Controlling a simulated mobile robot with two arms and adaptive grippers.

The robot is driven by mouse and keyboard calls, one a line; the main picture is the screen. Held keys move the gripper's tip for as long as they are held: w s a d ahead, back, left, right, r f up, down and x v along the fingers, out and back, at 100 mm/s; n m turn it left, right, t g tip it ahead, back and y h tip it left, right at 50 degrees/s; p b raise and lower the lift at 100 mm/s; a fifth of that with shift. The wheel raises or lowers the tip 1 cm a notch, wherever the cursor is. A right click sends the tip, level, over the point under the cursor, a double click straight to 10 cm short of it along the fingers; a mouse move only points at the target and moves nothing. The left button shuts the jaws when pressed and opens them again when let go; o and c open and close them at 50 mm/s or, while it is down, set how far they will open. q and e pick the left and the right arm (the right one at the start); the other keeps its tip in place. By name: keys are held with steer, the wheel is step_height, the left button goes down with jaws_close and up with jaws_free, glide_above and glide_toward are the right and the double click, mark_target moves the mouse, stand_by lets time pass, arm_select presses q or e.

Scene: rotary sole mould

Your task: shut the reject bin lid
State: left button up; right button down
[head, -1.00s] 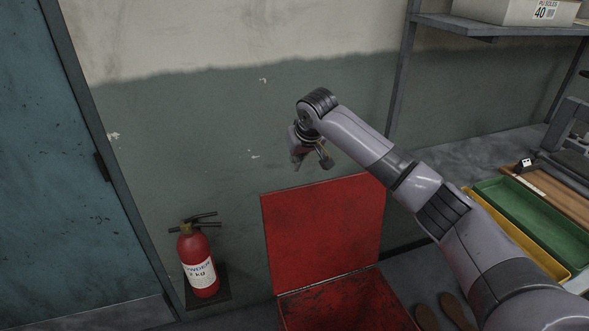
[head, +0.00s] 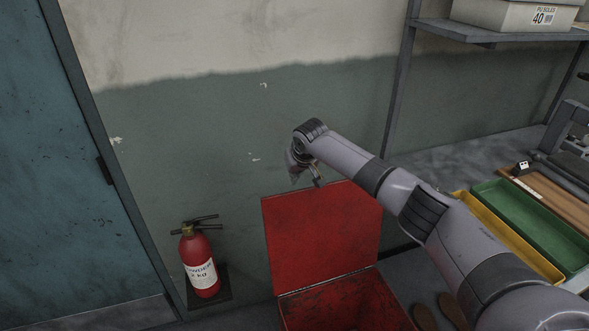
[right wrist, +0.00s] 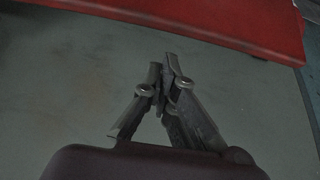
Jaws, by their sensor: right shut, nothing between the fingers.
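The red reject bin (head: 345,305) stands on the floor against the wall, and only its upper part shows at the bottom of the head view. Its red lid (head: 322,238) stands open, upright at the back of the bin. My right gripper (head: 304,181) is shut and empty, up by the lid's top edge; in the head view it is partly hidden by my own wrist. In the right wrist view the shut fingers (right wrist: 168,62) are seen over grey-green wall, with the red lid's edge (right wrist: 235,22) beyond their tips. My left gripper is not in view.
A fire extinguisher (head: 199,262) stands left of the bin, near the blue door (head: 70,190). To the right are a shelf post (head: 402,85), a yellow tray (head: 515,243), a green tray (head: 535,222) and shoe soles (head: 424,317) on the floor.

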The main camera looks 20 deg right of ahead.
steer(key=s, duration=0.1)
steer(key=s+p, duration=0.1)
steer(key=s, duration=0.1)
steer(key=shift+r, duration=0.2)
stand_by(0.3)
